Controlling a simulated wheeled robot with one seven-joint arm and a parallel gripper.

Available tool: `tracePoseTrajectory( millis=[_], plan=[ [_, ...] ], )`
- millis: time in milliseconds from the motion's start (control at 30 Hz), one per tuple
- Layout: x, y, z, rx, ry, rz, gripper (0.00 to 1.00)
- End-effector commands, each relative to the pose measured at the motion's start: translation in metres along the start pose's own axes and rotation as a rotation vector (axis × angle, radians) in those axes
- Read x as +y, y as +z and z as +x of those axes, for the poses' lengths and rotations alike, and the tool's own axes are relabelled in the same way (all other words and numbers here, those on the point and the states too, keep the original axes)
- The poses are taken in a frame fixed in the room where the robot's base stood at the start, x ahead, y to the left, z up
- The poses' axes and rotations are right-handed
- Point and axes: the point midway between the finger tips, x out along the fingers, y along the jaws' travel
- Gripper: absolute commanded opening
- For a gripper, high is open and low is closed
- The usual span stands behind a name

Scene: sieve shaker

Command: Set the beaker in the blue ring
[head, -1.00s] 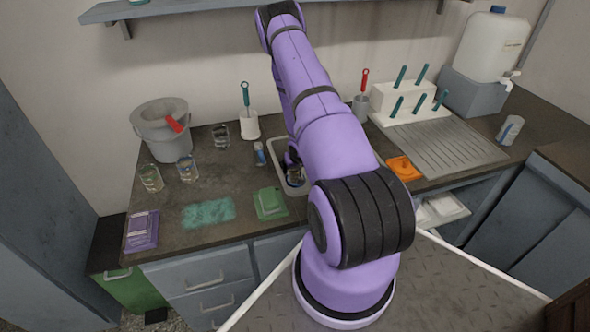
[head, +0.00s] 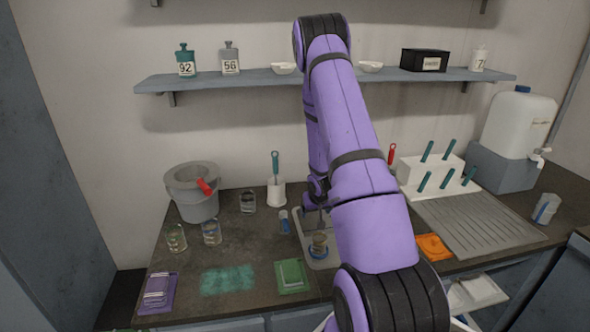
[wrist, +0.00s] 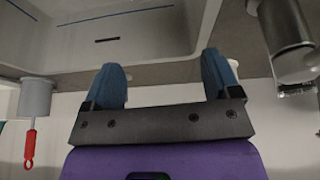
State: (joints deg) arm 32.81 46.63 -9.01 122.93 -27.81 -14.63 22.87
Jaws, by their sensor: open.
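A small glass beaker (head: 319,241) with brownish contents stands upright in the head view, in the blue ring (head: 318,254) in the pale basin left of my arm. The ring shows around the beaker's lower part. My gripper (head: 319,217) is just behind and above the beaker, partly hidden by my arm. In the wrist view my gripper (wrist: 166,82) has its two blue fingers wide apart, with nothing between them. A grey cylinder with a clear rim (wrist: 290,45) is at the right of that view, outside the fingers; I cannot tell whether it is the beaker.
Glass beakers (head: 211,232), a grey bucket (head: 192,195), a blue-labelled tube (head: 284,222) and a white brush holder (head: 276,191) stand left of the basin. A green pad (head: 291,276) lies in front. A draining board (head: 480,225) is at right; a shelf (head: 330,78) hangs above.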

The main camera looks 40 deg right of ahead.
Motion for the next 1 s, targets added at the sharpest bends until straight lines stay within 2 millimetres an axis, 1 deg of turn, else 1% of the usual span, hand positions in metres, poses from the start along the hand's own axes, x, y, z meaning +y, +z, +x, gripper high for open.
tracePoseTrajectory(
  millis=[33, 100, 167, 200, 367, 400, 467, 500, 567, 600, 667, 700, 767, 800, 933, 1000],
  plan=[
    [-0.011, -0.014, -0.022, 0.014, 0.003, -0.014, 0.83],
    [-0.023, -0.027, -0.051, 0.023, 0.009, -0.030, 0.83],
    [-0.035, -0.036, -0.075, 0.027, 0.012, -0.045, 0.83],
    [-0.042, -0.041, -0.091, 0.031, 0.013, -0.053, 0.83],
    [-0.072, -0.054, -0.157, 0.045, 0.012, -0.090, 0.83],
    [-0.080, -0.055, -0.174, 0.048, 0.010, -0.099, 0.83],
    [-0.090, -0.055, -0.198, 0.051, 0.006, -0.112, 0.83],
    [-0.097, -0.055, -0.215, 0.054, 0.003, -0.122, 0.83],
    [-0.107, -0.053, -0.239, 0.057, -0.003, -0.136, 0.83],
    [-0.113, -0.051, -0.255, 0.059, -0.008, -0.146, 0.83],
    [-0.122, -0.046, -0.279, 0.062, -0.016, -0.161, 0.83],
    [-0.128, -0.042, -0.294, 0.063, -0.022, -0.170, 0.83],
    [-0.136, -0.035, -0.317, 0.066, -0.033, -0.185, 0.83],
    [-0.141, -0.030, -0.333, 0.067, -0.040, -0.197, 0.83],
    [-0.155, -0.008, -0.379, 0.070, -0.068, -0.233, 0.83],
    [-0.161, 0.006, -0.403, 0.070, -0.083, -0.254, 0.83]
  ],
)
